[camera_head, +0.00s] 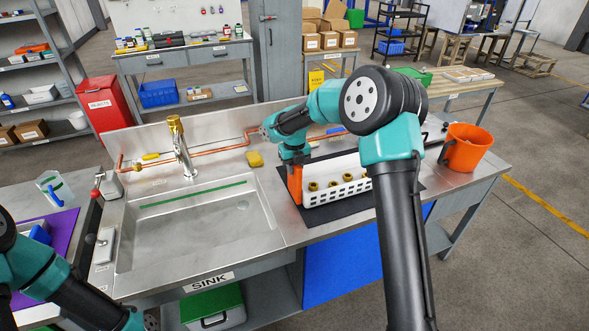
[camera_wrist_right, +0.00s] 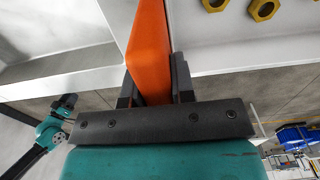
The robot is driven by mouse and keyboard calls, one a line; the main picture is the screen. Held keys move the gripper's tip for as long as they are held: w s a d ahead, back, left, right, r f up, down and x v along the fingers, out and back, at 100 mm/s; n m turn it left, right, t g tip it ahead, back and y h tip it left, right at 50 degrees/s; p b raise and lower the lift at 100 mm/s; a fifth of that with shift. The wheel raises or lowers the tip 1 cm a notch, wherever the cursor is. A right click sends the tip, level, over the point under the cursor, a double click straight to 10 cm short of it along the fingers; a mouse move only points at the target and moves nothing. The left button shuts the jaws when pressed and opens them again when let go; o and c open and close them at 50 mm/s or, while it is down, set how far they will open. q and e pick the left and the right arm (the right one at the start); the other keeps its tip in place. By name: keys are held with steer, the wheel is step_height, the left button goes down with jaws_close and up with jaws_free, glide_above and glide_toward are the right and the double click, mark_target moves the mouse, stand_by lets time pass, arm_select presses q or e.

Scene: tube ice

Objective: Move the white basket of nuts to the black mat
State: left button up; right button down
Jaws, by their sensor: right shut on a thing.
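The white basket (camera_head: 343,193) has slotted walls and holds several brass-coloured nuts (camera_head: 313,186). It is over the black mat (camera_head: 333,212) on the steel counter, right of the sink; the mat shows around it. Whether its base touches the mat is not clear. My right gripper (camera_wrist_right: 153,85) is shut on an upright orange piece (camera_wrist_right: 149,45) at the basket's left end, apparently its handle. This orange piece also shows in the head view (camera_head: 295,187). My right arm hides the basket's right end. My left arm is at the lower left; its gripper is out of view.
An orange bucket (camera_head: 466,147) stands at the counter's right end. A copper pipe (camera_head: 215,149) runs along the back.

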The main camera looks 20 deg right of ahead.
steer(key=shift+f, duration=0.2)
steer(key=c, duration=1)
jaws_free()
steer(key=shift+f, duration=0.2)
steer(key=shift+o, duration=0.2)
steer(key=shift+r, duration=0.15)
step_height(320, 180, up, 12)
steer(key=shift+a, duration=0.1)
